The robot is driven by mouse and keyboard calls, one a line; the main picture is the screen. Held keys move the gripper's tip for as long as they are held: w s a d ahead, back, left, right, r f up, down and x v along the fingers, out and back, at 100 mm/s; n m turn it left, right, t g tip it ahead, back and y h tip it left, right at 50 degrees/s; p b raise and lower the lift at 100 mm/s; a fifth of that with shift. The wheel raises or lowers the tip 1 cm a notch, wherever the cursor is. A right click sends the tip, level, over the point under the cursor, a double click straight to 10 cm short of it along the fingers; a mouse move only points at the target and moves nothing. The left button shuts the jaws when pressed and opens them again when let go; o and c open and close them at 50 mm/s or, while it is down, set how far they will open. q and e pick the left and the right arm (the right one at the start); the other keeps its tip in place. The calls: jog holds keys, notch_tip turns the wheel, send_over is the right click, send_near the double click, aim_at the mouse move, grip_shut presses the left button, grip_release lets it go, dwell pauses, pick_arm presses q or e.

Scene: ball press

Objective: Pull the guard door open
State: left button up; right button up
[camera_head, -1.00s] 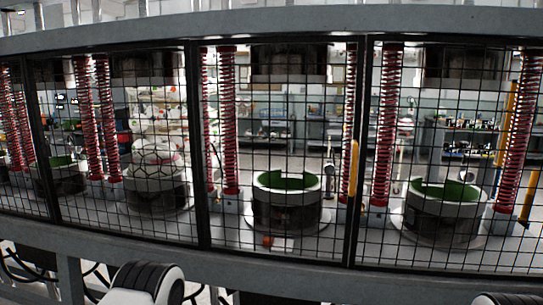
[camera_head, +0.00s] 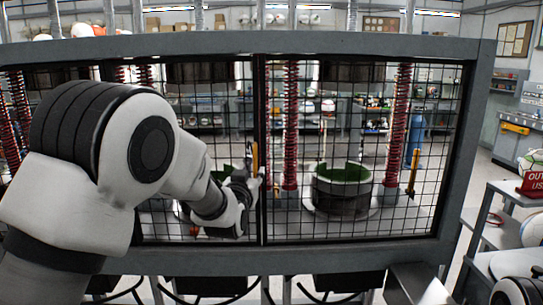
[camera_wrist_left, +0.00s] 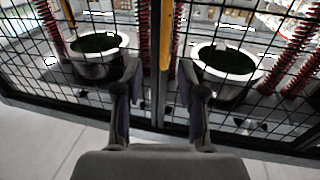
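The guard door is a black wire-mesh panel (camera_head: 350,128) in a grey frame. A yellow upright handle (camera_head: 254,160) stands by the dark post between two mesh panels. In the left wrist view the handle (camera_wrist_left: 165,42) shows between and beyond my fingertips. My left gripper (camera_head: 246,182) is close to the handle, slightly below its middle. Whether a finger touches the handle cannot be told. My right gripper is out of view.
Behind the mesh are round press pots with green insides (camera_head: 343,188) and red coil springs (camera_head: 400,125). A grey beam (camera_head: 300,258) runs below the panels. At the right stands a shelf with a red sign (camera_head: 532,184). Open floor shows below the mesh in the wrist view.

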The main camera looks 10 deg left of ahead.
aim_at(255, 166)
pick_arm(q)
jog(key=w+p, duration=0.1)
jog(key=w, duration=0.1)
jog(key=w+p, duration=0.1)
jog(key=w, duration=0.2)
jog(key=w+a+p, duration=0.1)
jog(key=w, duration=0.2)
jog(key=shift+a+f, duration=0.1)
jog(key=shift+f, duration=0.1)
jog(key=shift+w+a+f, duration=0.15)
jog(key=shift+f, duration=0.05)
grip_shut()
